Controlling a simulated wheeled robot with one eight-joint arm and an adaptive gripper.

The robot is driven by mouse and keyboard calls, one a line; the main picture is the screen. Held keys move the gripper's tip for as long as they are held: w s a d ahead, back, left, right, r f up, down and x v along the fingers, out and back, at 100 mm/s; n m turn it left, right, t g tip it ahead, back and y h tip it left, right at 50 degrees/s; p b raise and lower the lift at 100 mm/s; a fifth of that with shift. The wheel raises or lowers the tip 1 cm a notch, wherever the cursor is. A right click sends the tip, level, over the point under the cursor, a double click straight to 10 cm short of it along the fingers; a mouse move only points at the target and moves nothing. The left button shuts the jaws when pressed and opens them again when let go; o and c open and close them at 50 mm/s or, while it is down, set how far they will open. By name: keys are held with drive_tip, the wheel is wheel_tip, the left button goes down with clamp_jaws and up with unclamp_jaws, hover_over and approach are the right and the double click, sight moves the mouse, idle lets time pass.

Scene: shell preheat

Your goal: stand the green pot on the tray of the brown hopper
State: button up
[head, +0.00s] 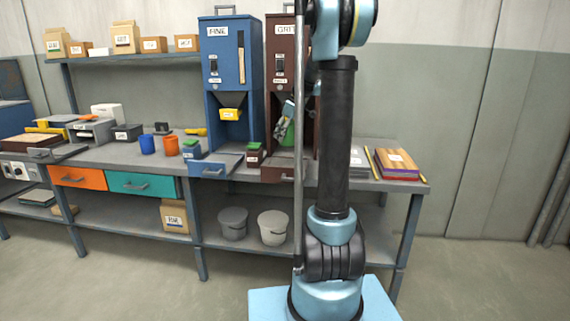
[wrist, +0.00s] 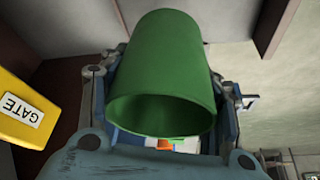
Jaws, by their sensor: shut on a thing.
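The green pot (wrist: 165,65) fills the middle of the wrist view, with its open mouth facing the bottom of the picture. My gripper (head: 289,122) is shut on the pot, with its fingers on both sides of it. In the head view the green pot (head: 287,133) shows in front of the brown hopper (head: 287,40), partly hidden by my gripper, and looks tilted. The brown hopper's tray (head: 278,173) sticks out below the pot at the bench front, partly hidden by my arm and column. Any gap between pot and tray is hard to judge.
A yellow gate (wrist: 22,108) is close at the left of the wrist view. The blue hopper (head: 231,60) stands left of the brown one. A small green-topped box (head: 255,152) sits left of the brown tray. Books (head: 397,163) lie at the bench's right end.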

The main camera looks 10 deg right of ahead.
sight(285, 144)
wheel_tip(285, 144, down, 6)
drive_tip(key=shift+w+r, duration=0.15)
drive_tip(key=shift+r, duration=0.1)
drive_tip(key=shift+f, duration=2.15)
drive_tip(key=o, duration=1.2)
